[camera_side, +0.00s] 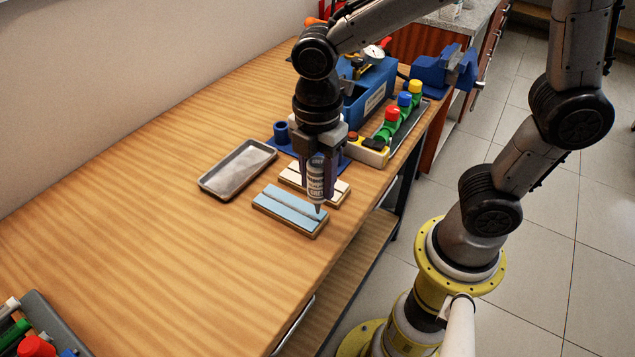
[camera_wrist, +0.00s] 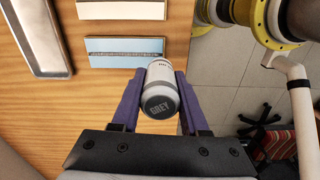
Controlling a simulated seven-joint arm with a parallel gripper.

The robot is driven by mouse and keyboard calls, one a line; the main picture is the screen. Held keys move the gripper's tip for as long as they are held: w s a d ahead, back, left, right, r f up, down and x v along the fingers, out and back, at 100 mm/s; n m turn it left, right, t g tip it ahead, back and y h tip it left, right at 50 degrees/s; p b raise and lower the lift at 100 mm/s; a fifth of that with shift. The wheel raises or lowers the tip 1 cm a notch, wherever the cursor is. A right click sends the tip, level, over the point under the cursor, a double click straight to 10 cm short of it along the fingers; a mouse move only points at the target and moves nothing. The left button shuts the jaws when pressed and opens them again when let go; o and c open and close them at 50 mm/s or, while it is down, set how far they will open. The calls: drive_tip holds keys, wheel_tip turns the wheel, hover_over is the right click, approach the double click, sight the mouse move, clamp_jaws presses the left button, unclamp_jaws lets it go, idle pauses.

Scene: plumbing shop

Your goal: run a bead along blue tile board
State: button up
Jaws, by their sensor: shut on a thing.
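The blue tile board (camera_side: 285,210) lies flat near the bench's front edge, a grey line running along its middle. It also shows in the wrist view (camera_wrist: 110,44), where the line looks grey and speckled; I cannot tell whether this is a bead or the bare joint. My gripper (camera_side: 318,190) is shut on a grey-labelled cartridge (camera_side: 316,170), held upright with its nozzle down by the board's right end. In the wrist view my gripper (camera_wrist: 160,105) grips the cartridge (camera_wrist: 161,103) by its sides; the nozzle is hidden there. I cannot tell whether the nozzle touches.
A cream tile board (camera_side: 292,177) lies just behind the blue one. A grey tray (camera_side: 238,168) sits to its left. A blue toolbox (camera_side: 372,108), coloured-capped fittings (camera_side: 392,114) and a vise (camera_side: 440,70) stand behind.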

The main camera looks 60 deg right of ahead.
sight(318, 162)
drive_tip(key=shift+r, duration=2.75)
